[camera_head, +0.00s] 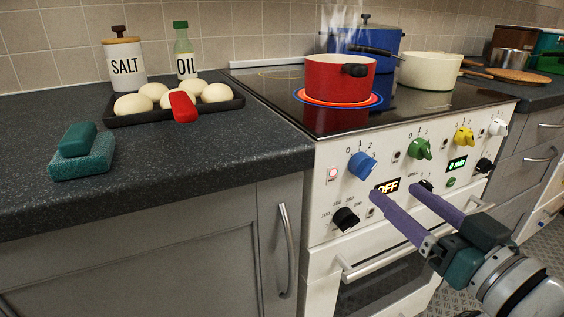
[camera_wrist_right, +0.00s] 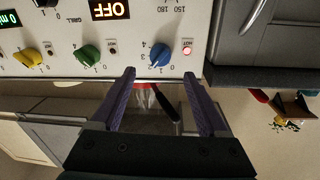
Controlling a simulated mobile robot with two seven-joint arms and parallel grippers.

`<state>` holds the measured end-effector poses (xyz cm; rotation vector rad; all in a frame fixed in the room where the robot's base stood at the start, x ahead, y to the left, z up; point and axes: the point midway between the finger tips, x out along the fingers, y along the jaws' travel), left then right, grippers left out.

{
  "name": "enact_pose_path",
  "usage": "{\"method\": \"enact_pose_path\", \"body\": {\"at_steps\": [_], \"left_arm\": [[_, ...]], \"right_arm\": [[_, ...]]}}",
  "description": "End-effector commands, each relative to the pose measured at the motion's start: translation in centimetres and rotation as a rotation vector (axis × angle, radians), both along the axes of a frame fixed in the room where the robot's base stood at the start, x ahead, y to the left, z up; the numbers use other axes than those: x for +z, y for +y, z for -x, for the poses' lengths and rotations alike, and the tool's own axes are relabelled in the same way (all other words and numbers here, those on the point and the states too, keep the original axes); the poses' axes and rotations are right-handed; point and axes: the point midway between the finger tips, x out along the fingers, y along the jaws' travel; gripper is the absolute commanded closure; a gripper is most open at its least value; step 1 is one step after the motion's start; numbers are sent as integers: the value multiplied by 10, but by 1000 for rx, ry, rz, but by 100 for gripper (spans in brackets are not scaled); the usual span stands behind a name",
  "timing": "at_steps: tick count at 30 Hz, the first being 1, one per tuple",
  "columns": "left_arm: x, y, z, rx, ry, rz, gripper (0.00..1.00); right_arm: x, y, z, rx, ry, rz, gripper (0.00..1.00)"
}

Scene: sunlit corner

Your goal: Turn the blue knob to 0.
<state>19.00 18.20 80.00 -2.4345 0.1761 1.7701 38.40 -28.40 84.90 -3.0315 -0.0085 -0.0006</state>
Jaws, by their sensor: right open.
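The blue knob (camera_head: 361,165) is on the white stove front, at the left end of the upper knob row. Numbers are printed around it; I cannot tell for sure which one it points at. In the right wrist view the blue knob (camera_wrist_right: 160,54) appears upside down, ahead of the gap between my fingertips. My right gripper (camera_head: 395,191) has purple fingers spread apart and empty. Its fingertips are below and to the right of the knob in the head view, near the OFF display (camera_head: 387,187). The right gripper also shows in its wrist view (camera_wrist_right: 159,74). My left gripper is not in view.
A green knob (camera_head: 420,149) and a yellow knob (camera_head: 464,137) sit further right, with black knobs (camera_head: 345,218) lower down. A red pot (camera_head: 340,78) stands on a glowing burner (camera_head: 308,98). The oven handle (camera_head: 350,272) runs below. Eggs on a tray (camera_head: 150,117) are on the counter.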

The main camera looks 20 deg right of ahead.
Motion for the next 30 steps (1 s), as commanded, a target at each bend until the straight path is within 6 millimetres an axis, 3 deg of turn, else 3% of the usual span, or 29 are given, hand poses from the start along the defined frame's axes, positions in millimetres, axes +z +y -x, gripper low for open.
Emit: {"method": "enact_pose_path", "body": {"at_steps": [3, 10, 15, 23, 30], "left_arm": [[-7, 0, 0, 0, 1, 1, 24], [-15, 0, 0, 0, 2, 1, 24], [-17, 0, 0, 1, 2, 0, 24], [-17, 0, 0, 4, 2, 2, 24], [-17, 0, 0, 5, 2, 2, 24]], "right_arm": [[-1, 0, -26, 0, -4, 0, 23], [-1, 0, -62, 0, -1, 1, 23], [-1, 0, -73, -1, 1, -1, 23], [0, 0, -74, -1, 2, -1, 23], [0, 0, -73, -1, 1, 0, 50]]}}
